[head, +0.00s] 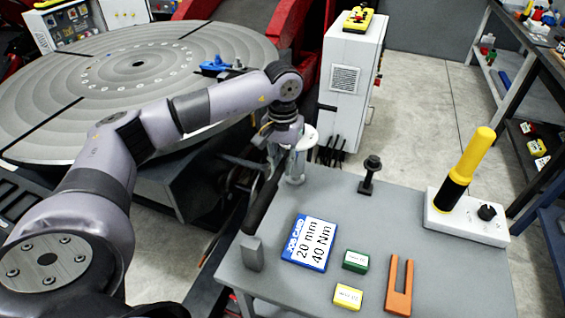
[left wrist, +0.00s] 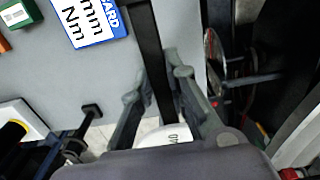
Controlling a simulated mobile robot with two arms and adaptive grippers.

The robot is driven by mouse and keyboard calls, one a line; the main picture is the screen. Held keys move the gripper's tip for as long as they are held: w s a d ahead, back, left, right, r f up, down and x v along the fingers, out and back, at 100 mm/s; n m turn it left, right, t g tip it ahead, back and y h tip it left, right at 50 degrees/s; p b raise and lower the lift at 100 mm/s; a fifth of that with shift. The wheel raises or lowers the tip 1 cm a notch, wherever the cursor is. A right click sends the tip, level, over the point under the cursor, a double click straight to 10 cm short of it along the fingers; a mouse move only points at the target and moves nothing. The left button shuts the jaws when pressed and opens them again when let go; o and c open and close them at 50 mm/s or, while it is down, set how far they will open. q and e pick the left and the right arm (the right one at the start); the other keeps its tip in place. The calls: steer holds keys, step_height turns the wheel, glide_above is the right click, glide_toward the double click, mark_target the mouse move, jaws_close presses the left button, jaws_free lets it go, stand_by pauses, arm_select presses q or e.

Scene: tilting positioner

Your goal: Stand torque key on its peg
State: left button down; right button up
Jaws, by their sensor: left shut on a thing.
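My left gripper (head: 284,165) is shut on a long black bar, which I take to be the torque key (head: 262,200). In the left wrist view the bar (left wrist: 151,55) runs between the two fingers (left wrist: 158,97). A white round part marked 40 (left wrist: 168,136) sits close under the palm by the bar. In the head view the bar slopes down towards a grey block (head: 252,254) at the table's left edge; whether they touch is unclear. A black post with a round head (head: 370,176) stands upright on the table, apart from the gripper; it may be the peg. My right gripper is not in view.
The grey table (head: 330,210) also holds a blue-edged job card (head: 309,243), green (head: 356,261) and yellow (head: 347,297) boxes, an orange fork (head: 399,286) and a white base (head: 468,222) with a yellow-black handle. The round positioner table (head: 140,85) lies left.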

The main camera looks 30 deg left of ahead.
arm_select(q)
steer(key=shift+f, duration=0.1)
stand_by(0.5)
steer(key=shift+f+b, duration=1.3)
steer(key=shift+b, duration=0.1)
steer(key=c, duration=1.6)
jaws_free()
steer(key=shift+c, duration=0.2)
steer(key=shift+o, duration=1)
steer(key=shift+f, duration=0.15)
steer(key=o, duration=0.4)
steer(key=shift+o, duration=0.2)
steer(key=shift+r, duration=0.25)
